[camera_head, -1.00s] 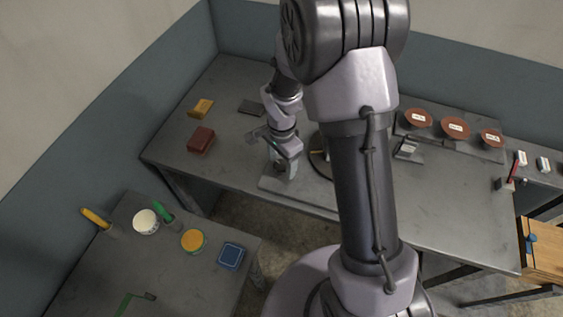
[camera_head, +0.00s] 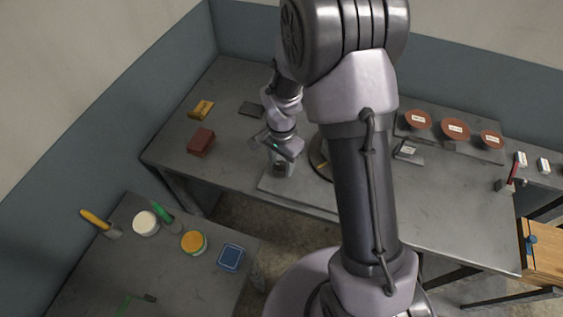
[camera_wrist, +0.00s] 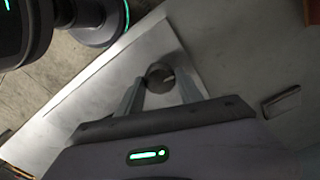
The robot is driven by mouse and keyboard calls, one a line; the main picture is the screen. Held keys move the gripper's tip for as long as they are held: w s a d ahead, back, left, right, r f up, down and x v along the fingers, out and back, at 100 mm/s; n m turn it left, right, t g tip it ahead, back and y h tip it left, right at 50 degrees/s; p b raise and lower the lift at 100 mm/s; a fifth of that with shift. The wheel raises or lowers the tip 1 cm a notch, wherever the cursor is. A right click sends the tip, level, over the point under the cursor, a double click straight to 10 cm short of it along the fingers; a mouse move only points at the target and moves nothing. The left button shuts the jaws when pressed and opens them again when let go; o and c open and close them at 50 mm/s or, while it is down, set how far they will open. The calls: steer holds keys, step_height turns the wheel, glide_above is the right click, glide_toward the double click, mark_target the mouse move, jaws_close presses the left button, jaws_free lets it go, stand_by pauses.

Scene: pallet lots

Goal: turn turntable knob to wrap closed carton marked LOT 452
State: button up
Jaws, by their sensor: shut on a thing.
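The turntable (camera_head: 317,160) is a dark round disc on a grey base plate (camera_head: 300,199), mostly hidden behind my arm. The knob (camera_wrist: 160,74) is a dark round piece on the pale base plate, between my fingertips in the wrist view. My gripper (camera_wrist: 160,82) points down at it and is shut on it. In the head view my gripper (camera_head: 281,167) is over the left part of the base plate, and the knob is hard to make out there. I cannot see a carton marked LOT 452; my arm hides much of the turntable.
A dark red block (camera_head: 201,141) and a yellow block (camera_head: 202,109) lie left on the bench. Several reddish round pieces with labels, including one (camera_head: 418,119), stand at the back right. A side table (camera_head: 180,285) holds a white tub (camera_head: 146,223) and a blue square (camera_head: 230,257).

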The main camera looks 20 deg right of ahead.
steer(key=n, duration=0.6)
steer(key=n+p, duration=0.1)
steer(key=n, duration=0.4)
steer(key=shift+a+n, duration=0.1)
steer(key=shift+n, duration=0.3)
steer(key=n+p, duration=0.1)
steer(key=n, duration=0.4)
steer(key=n+p, duration=0.1)
steer(key=n, duration=0.4)
steer(key=shift+n, duration=0.5)
steer(key=o, duration=1.4)
